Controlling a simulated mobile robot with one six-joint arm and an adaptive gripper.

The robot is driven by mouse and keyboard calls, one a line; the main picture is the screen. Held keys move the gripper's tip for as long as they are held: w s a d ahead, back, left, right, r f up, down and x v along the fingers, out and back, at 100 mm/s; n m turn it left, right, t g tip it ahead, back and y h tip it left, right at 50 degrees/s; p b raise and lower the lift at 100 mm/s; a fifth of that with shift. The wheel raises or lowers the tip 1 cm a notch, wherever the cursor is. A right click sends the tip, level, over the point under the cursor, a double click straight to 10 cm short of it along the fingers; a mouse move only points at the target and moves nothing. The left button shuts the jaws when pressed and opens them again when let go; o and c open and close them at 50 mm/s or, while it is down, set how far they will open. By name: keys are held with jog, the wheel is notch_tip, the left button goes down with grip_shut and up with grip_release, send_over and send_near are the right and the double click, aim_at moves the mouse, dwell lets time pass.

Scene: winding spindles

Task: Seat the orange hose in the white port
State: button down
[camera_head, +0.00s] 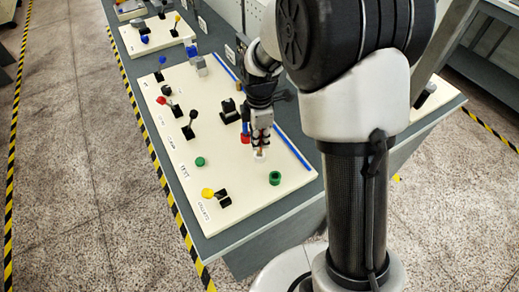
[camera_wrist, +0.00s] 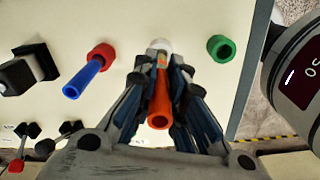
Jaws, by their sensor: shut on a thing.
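My gripper (camera_head: 261,136) is shut on the orange hose (camera_wrist: 160,103), whose open near end faces the camera between the fingers in the wrist view. The hose's far end points at the white port (camera_wrist: 161,45). The white port (camera_head: 260,156) stands on the cream board right below my fingertips. The hose's far end is at or close above the port; the fingers hide part of the join, so I cannot tell how deep it sits.
A blue hose (camera_wrist: 83,80) stands in the red port (camera_wrist: 102,54) to the left. An empty green port (camera_wrist: 221,48) is to the right. Levers, a green button (camera_head: 200,161) and a yellow knob (camera_head: 207,193) share the board (camera_head: 235,205). A blue strip runs along its right edge.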

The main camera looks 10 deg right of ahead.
aim_at(260, 151)
jog(key=shift+f+b, duration=0.65)
jog(key=shift+f, duration=1.45)
jog(key=shift+f, duration=0.15)
jog(key=c, duration=1.7)
grip_release()
jog(key=shift+o, duration=0.2)
